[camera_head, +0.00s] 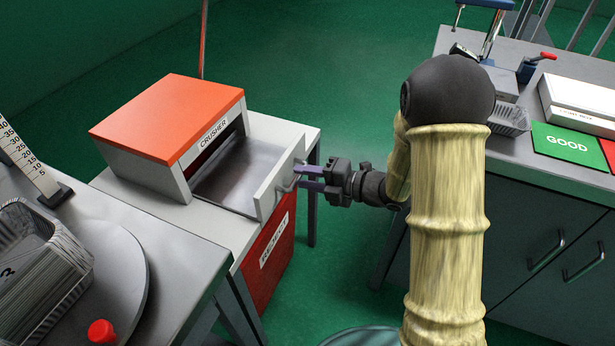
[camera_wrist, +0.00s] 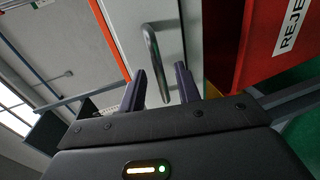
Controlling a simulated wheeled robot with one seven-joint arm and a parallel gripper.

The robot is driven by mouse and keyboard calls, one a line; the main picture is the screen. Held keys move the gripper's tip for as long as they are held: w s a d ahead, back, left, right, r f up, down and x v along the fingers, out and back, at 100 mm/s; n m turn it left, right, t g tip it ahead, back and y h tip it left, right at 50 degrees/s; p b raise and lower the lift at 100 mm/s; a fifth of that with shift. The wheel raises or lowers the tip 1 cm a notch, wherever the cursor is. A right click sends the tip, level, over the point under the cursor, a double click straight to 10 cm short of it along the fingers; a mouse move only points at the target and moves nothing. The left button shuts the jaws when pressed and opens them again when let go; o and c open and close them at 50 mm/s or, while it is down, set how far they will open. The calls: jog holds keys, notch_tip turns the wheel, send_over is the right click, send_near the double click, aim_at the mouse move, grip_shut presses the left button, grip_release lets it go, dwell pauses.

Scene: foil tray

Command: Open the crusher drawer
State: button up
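The crusher (camera_head: 165,120) is a grey box with an orange lid on a light stand at left in the head view. Its drawer (camera_head: 262,193) is slid out toward the right, showing an empty grey inside. A metal bar handle (camera_head: 288,184) is on the drawer's front; it also shows in the wrist view (camera_wrist: 152,48). My gripper (camera_head: 310,178) is at the drawer front, its fingers spread apart. In the wrist view my gripper (camera_wrist: 160,82) has the handle's near end between its two purple fingers, with gaps visible on both sides.
A red reject bin (camera_head: 268,243) sits below the drawer. A grey table with a round plate (camera_head: 105,280) and wire basket (camera_head: 40,270) is at near left. A bench with a green GOOD mat (camera_head: 565,143) is at right. Green floor lies between.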

jog(key=shift+d, duration=0.1)
dwell(0.3)
jog(key=p+v, duration=0.2)
jog(key=v, duration=1.5)
jog(key=shift+p, duration=0.35)
jog(key=shift+d, duration=0.1)
